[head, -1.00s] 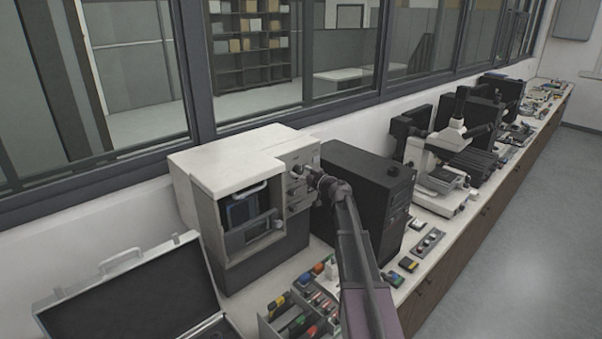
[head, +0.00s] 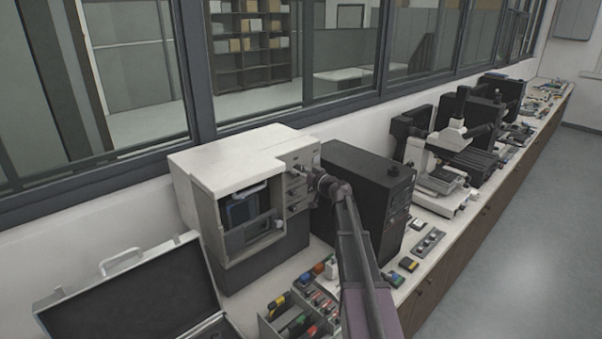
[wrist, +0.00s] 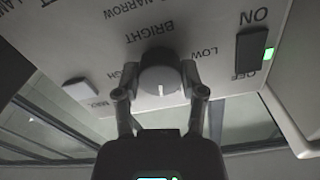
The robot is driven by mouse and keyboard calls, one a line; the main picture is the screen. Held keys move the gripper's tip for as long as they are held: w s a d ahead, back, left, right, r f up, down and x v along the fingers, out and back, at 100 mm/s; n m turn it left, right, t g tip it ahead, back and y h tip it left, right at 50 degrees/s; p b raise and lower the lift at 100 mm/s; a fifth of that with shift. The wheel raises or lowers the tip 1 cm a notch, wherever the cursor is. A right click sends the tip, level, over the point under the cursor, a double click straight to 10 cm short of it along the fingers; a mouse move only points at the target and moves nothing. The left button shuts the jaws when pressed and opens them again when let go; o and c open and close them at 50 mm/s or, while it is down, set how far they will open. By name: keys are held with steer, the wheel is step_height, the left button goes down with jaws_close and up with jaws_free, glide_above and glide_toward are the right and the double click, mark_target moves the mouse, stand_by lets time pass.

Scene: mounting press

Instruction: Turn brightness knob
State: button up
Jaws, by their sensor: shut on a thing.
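The panel's lettering is upside down in the wrist view, with LOW to the right and MAX to the lower left. The pointer line points down in the picture. My gripper (wrist: 158,88) is shut on the knob, one finger on each side. In the head view my gripper (head: 303,186) is at the right face of the white press machine (head: 232,160); the knob cannot be made out there.
A dark ON/OFF rocker switch (wrist: 251,48) with a green light and a pale part (wrist: 82,92) flank the knob. An open case (head: 135,300) and a tool tray (head: 295,318) lie in front.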

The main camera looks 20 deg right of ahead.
steer(key=m, duration=0.7)
steer(key=shift+r, duration=0.1)
steer(key=m, duration=0.6)
steer(key=shift+m, duration=0.3)
steer(key=o, duration=1.1)
steer(key=shift+w+a, duration=0.1)
steer(key=shift+o, duration=0.2)
steer(key=shift+s, duration=0.25)
steer(key=v, duration=1.1)
steer(key=shift+s+d, duration=0.2)
steer(key=shift+s, duration=0.1)
